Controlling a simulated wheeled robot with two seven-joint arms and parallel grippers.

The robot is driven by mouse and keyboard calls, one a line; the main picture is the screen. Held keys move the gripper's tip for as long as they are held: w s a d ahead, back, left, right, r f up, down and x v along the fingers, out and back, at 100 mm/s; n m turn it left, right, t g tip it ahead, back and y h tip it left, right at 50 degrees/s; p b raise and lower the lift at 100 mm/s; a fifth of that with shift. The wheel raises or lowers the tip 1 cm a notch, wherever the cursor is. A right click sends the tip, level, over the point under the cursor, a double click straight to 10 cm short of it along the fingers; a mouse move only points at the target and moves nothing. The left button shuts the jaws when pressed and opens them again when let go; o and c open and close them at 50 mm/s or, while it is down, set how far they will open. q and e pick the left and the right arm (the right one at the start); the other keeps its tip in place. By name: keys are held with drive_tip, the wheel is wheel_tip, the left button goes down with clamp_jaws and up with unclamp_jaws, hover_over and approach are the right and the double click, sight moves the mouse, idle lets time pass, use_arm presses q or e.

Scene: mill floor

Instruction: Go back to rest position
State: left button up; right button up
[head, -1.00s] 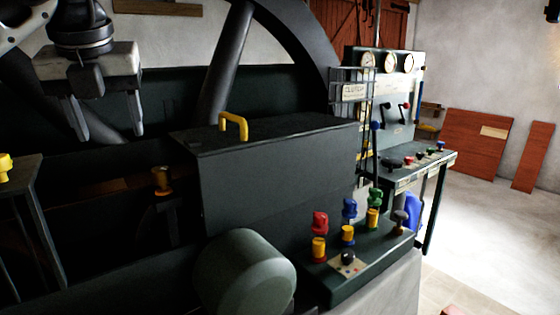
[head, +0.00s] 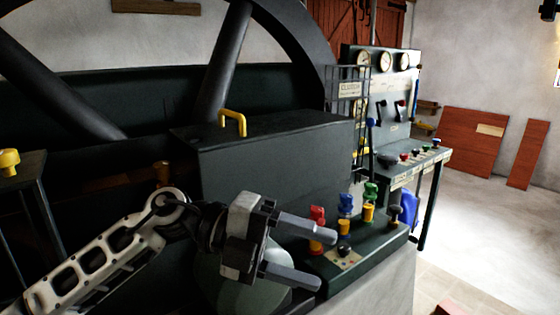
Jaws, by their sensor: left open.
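My left gripper (head: 314,258) is in the lower middle of the head view, its arm coming in from the lower left. Its two grey fingers point right and stand apart, with nothing between them. It shows in front of the rounded dark green housing (head: 225,283) and hides part of it. The upper finger tip overlaps the base of the red knob (head: 317,216) in the picture; I cannot tell whether they touch. My right gripper is not in view.
A control ledge (head: 385,245) carries red, blue (head: 345,204) and green (head: 370,193) knobs. A dark box with a yellow handle (head: 233,122) stands behind the gripper. A gauge panel (head: 395,90) is at the back. Open floor (head: 475,215) lies on the right.

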use_arm(q)
drive_tip(key=w+a+f+n+t, duration=0.2)
drive_tip(key=a+f+n+t, duration=0.15)
drive_tip(key=n+t, duration=0.75)
drive_tip(key=w+a+f+n+t, duration=0.25)
drive_tip(key=f+n+t, duration=0.25)
drive_tip(key=n+t, duration=0.55)
drive_tip(key=s+a+f+n+g+y, duration=0.1)
drive_tip(key=s+a+f+n+y, duration=0.25)
drive_tip(key=f+n+y, duration=0.35)
drive_tip(key=s+a+f+n+g+y, duration=0.1)
drive_tip(key=s+a+f+n+y, duration=0.2)
drive_tip(key=f, duration=0.6)
drive_tip(key=s+a+f+n+g+y, duration=0.2)
drive_tip(key=s+a+f+n+g, duration=0.2)
drive_tip(key=s+f, duration=0.5)
drive_tip(key=shift+s+a+f+g, duration=0.3)
drive_tip(key=shift+a+f+g, duration=0.3)
drive_tip(key=shift+f+g, duration=0.15)
